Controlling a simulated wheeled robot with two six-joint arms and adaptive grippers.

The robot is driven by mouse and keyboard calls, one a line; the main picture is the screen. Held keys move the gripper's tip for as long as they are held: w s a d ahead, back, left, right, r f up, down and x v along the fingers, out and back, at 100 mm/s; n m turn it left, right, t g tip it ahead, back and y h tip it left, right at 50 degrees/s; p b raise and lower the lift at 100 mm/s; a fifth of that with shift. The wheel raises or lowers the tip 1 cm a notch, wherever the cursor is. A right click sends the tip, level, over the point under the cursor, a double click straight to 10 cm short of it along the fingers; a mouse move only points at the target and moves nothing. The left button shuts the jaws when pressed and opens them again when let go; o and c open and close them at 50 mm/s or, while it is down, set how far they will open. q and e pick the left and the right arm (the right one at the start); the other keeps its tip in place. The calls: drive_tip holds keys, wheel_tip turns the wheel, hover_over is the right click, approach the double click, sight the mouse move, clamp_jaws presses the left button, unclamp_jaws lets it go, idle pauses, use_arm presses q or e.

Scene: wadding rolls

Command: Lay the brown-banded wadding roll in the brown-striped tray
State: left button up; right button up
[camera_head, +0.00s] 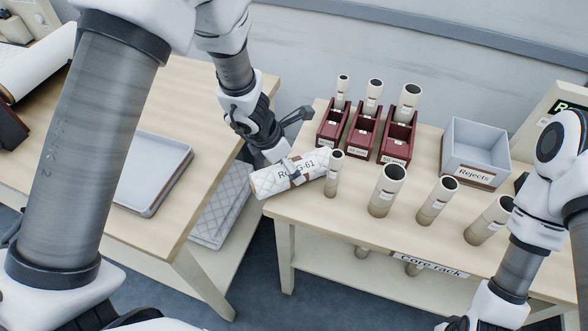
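A white quilted wadding roll (264,185) with a label reading roughly "Roll G-61" lies tilted across the gap between the tables, its right end over the right table's left corner. My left gripper (292,174) is shut around its middle.
Several cardboard cores, one (334,174) close by the roll's right end, stand on the right table (310,232). Dark red bins (362,143) with cores and a "Rejects" box (475,148) stand behind. Quilted pieces (218,205) lie under the left table.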

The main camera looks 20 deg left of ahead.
sight(298, 162)
use_arm(q)
drive_tip(key=x, duration=0.4)
drive_tip(key=shift+w+d+f, duration=0.2)
drive_tip(key=shift+d, duration=0.2)
drive_tip(key=shift+a, duration=0.15)
drive_tip(key=shift+c, duration=1)
drive_tip(key=shift+s, duration=0.1)
drive_tip(key=c, duration=1.2)
drive_tip(key=shift+o, duration=0.2)
wheel_tip(298, 162, up, 10)
drive_tip(key=p, duration=0.3)
drive_tip(key=shift+r, duration=0.1)
